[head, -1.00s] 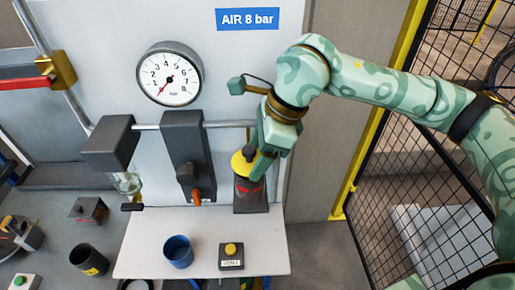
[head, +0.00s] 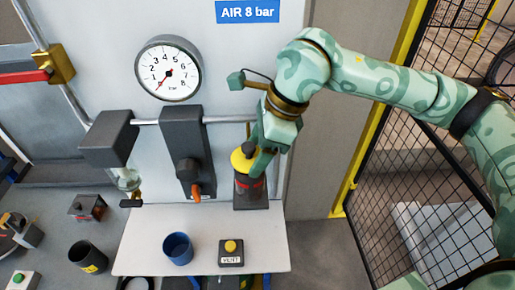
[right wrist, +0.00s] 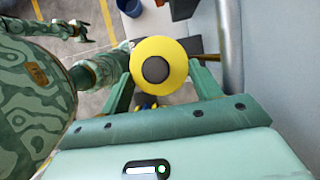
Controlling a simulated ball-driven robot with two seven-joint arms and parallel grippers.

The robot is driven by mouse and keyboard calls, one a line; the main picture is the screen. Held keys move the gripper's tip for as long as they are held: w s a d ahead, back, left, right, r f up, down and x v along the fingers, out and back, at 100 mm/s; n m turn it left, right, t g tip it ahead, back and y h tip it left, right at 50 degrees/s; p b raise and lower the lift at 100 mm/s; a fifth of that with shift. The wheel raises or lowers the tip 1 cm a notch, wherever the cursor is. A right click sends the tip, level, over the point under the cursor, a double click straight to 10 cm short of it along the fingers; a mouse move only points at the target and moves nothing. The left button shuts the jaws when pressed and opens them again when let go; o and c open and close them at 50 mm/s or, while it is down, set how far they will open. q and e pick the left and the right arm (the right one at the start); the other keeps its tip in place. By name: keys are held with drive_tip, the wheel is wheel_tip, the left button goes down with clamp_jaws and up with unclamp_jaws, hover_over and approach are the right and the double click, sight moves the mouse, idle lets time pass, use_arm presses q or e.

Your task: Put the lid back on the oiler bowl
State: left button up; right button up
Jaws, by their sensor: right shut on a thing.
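My right gripper (head: 254,166) is shut on the yellow lid (head: 243,160) with its dark knob. In the right wrist view the round lid (right wrist: 160,64) sits between the two fingers (right wrist: 160,86). The oiler bowl (head: 250,193) is a dark upright body with a red mark, at the back right of the white shelf. The lid is at the top of the bowl, and I cannot tell whether it is seated or just above. My left gripper is not in the head view; a small patterned arm end (right wrist: 80,30) in the right wrist view is too small to read.
A blue cup (head: 178,249) and a VENT box with a yellow button (head: 231,248) stand on the white shelf (head: 140,240). A dark valve with an orange handle (head: 196,193) is left of the bowl. A pressure gauge (head: 168,68) hangs above. Mesh fencing (head: 400,170) is right.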

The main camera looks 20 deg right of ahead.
drive_tip(key=shift+f+b, duration=0.15)
drive_tip(key=shift+b, duration=0.65)
idle(1.4)
idle(0.4)
drive_tip(key=o, duration=1.4)
drive_tip(key=shift+r+p, duration=1.95)
drive_tip(key=shift+r, duration=1.6)
clamp_jaws()
drive_tip(key=shift+f, duration=0.2)
